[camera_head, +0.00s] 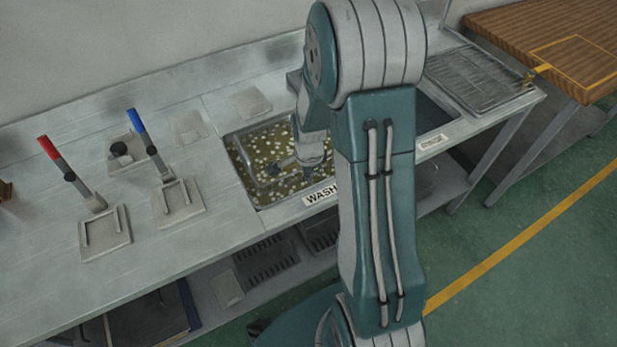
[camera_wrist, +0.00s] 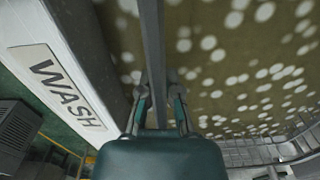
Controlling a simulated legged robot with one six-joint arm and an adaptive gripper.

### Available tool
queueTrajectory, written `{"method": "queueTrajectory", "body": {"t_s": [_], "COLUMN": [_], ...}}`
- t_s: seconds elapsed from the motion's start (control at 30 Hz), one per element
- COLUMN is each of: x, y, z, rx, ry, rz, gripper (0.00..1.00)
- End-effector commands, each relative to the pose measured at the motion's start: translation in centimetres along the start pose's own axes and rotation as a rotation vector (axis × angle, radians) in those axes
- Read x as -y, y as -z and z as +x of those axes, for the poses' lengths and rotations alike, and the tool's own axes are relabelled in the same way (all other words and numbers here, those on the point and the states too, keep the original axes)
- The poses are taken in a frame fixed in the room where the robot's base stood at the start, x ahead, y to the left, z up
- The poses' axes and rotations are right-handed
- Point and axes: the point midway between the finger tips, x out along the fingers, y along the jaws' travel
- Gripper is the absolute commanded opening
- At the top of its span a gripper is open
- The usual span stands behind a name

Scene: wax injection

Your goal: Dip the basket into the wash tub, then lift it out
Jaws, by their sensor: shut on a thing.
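The wash tub (camera_head: 236,158) is a rectangular basin sunk in the bench, with a WASH label (camera_wrist: 65,88) on its front edge. It holds murky yellow-brown liquid with pale foam spots (camera_head: 270,140). My gripper (camera_head: 312,170) is down at the tub, over the liquid. In the wrist view my gripper (camera_wrist: 160,95) is shut on a thin grey bar, which looks like the basket's handle (camera_wrist: 150,40).
A second dark basin (camera_head: 437,112), partly behind my arm, lies right of the tub. A wire rack (camera_head: 475,80) is at the bench's right end. Red-handled (camera_head: 70,172) and blue-handled (camera_head: 150,145) levers stand on the left. A wooden table (camera_head: 560,40) is at the right.

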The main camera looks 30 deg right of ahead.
Motion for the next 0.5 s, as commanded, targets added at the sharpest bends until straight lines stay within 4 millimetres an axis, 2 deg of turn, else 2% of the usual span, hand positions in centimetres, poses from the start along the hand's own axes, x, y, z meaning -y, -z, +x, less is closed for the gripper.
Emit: {"method": "queueTrajectory", "body": {"t_s": [0.5], "x": [0.1], "y": [0.0], "z": [-2.2], "rx": [-0.001], "ry": [0.003], "rz": [0.000], "gripper": [0.00]}}
